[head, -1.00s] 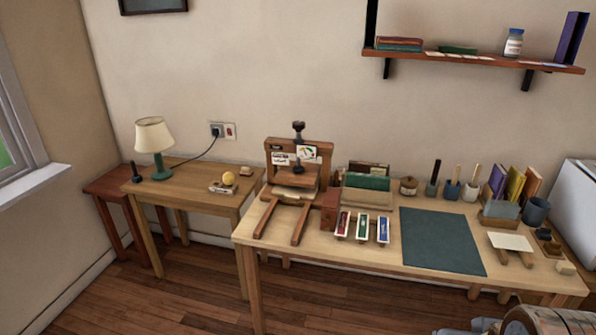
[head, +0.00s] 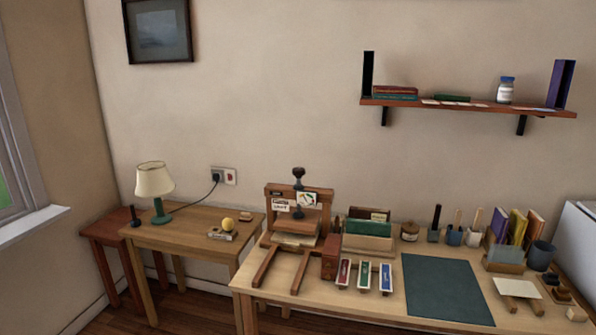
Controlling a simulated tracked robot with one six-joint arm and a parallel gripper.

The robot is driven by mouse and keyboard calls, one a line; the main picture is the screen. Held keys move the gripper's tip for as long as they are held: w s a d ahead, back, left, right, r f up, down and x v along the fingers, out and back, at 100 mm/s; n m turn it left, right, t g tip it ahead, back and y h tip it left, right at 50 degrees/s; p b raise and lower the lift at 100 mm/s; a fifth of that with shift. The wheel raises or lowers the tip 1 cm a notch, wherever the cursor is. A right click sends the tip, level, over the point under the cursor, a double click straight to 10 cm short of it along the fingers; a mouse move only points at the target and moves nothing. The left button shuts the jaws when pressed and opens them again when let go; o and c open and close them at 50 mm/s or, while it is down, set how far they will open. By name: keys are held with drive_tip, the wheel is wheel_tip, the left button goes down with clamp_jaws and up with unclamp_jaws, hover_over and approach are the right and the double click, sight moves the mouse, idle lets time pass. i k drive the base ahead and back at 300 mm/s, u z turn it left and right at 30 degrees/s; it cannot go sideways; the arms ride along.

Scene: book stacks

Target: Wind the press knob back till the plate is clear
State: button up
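The wooden book press (head: 327,194) stands at the left end of the long work table. Its dark press knob (head: 298,173) sits on top of the screw above the crossbeam. The screw shows below the beam and reaches down toward the plate (head: 307,227). A pale book or block (head: 295,240) lies in the press under the plate; I cannot tell whether the plate touches it. My gripper is not in view.
A side table (head: 180,241) with a lamp (head: 155,182) stands left. A shelf (head: 470,108) hangs above.

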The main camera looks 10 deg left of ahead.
sight(298, 173)
drive_tip(key=u, duration=0.55)
drive_tip(key=i, duration=0.85)
drive_tip(key=u, duration=0.45)
drive_tip(key=i, duration=1.3)
drive_tip(key=z, duration=0.4)
